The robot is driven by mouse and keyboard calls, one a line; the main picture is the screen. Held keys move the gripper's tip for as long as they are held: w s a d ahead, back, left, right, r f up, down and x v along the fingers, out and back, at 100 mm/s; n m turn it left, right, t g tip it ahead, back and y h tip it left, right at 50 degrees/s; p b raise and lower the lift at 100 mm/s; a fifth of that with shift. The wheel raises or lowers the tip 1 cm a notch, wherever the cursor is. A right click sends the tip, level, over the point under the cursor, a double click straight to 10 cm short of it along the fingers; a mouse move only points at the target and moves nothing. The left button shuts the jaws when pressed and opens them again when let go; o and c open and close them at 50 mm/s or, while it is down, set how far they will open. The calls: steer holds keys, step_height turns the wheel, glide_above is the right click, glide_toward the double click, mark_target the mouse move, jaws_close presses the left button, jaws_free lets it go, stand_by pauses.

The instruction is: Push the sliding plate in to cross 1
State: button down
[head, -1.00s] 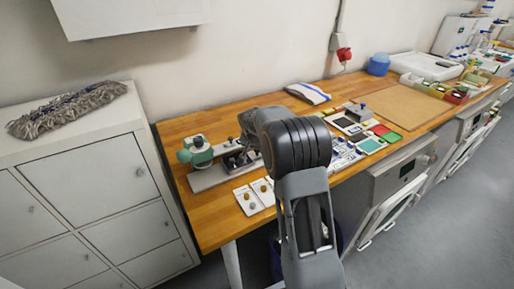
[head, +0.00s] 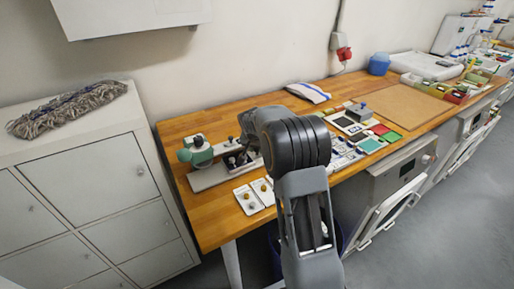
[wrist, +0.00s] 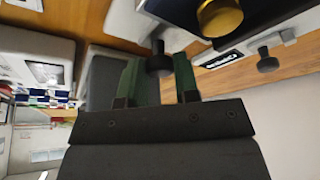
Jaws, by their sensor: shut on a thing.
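A green press-like device (head: 197,150) stands on a pale base plate (head: 208,180) at the left end of the wooden bench. My gripper's end is largely hidden behind my arm in the head view, just right of this device. In the wrist view my gripper (wrist: 155,82) has green-lined fingers shut on a small black knob (wrist: 159,62). I take the knob to belong to the sliding plate; the plate itself is not clearly distinguishable. A brass knob (wrist: 221,16) and another black knob (wrist: 268,62) show to the upper right. I cannot make out cross 1.
Two white plates with brass knobs (head: 243,203) lie at the bench's front edge. Several coloured trays and parts, including a green one (head: 371,146), lie to the right. A folded cloth (head: 309,92) is at the back. The bench's left front (head: 212,222) is clear.

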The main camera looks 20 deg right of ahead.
mark_target(237, 154)
steer(key=a+b, duration=0.1)
steer(key=a, duration=0.1)
steer(key=a+b, duration=0.1)
steer(key=a, duration=0.2)
steer(key=a+b, duration=0.1)
steer(key=a, duration=0.1)
steer(key=shift+s+a+f, duration=0.1)
steer(key=shift+s+a, duration=0.25)
steer(key=shift+s, duration=0.05)
steer(key=shift+s+a, duration=0.1)
steer(key=shift+a, duration=0.35)
steer(key=c, duration=0.9)
jaws_free()
steer(key=shift+o, duration=0.2)
steer(key=v, duration=1.4)
steer(key=shift+b, duration=0.35)
